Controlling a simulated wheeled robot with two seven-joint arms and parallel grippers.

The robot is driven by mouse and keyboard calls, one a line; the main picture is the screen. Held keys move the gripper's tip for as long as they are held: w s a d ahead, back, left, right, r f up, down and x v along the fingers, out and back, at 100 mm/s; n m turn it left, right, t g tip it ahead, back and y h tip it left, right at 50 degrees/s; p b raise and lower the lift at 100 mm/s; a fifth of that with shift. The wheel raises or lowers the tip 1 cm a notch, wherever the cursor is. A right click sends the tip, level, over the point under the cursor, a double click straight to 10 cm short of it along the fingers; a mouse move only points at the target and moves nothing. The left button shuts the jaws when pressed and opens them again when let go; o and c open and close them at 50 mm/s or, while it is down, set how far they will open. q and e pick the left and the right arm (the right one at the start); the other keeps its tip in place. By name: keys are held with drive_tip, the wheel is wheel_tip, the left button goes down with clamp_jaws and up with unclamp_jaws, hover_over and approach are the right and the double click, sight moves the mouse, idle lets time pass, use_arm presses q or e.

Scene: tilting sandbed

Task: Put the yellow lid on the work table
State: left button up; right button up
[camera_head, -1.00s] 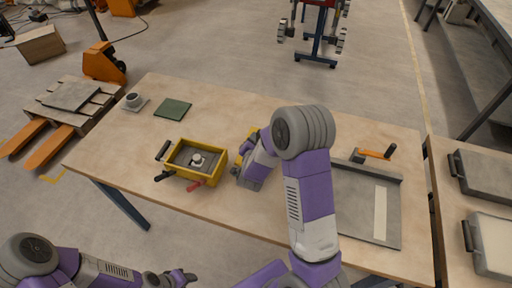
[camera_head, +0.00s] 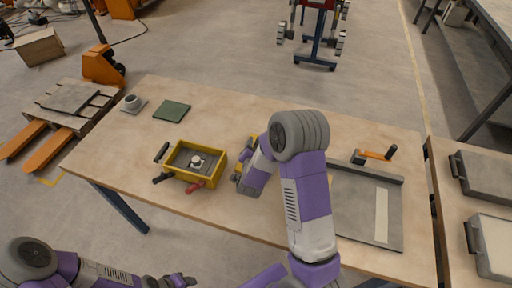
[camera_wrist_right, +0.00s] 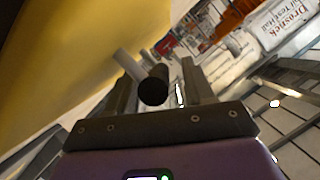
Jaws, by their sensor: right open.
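The yellow lid (camera_head: 251,143) shows only as a small yellow patch on the work table (camera_head: 110,150), mostly hidden behind my right wrist. In the right wrist view, a large yellow surface (camera_wrist_right: 85,50), likely the lid, fills the upper left. A grey bar with a dark round end (camera_wrist_right: 153,86) projects from it between my fingers. My right gripper (camera_wrist_right: 158,75) is open around this bar; contact cannot be judged. In the head view, the right gripper (camera_head: 246,184) is low over the table. My left gripper (camera_head: 183,281) is off the table's front edge; its jaws are too small to read.
A yellow box (camera_head: 222,168) with black and red handles stands just left of my right gripper. A grey tray (camera_head: 358,212) and an orange-handled tool (camera_head: 372,155) lie to the right. A green plate (camera_head: 172,111) lies far left. The table's back middle is clear.

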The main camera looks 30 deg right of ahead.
drive_tip(key=p+v, duration=0.1)
drive_tip(key=v, duration=0.7)
drive_tip(key=shift+s+a+r, duration=0.15)
drive_tip(key=shift+s+a, duration=0.05)
drive_tip(key=shift+a, duration=0.05)
drive_tip(key=shift+p+v, duration=1.65)
drive_tip(key=shift+p, duration=0.45)
drive_tip(key=shift+s, duration=0.1)
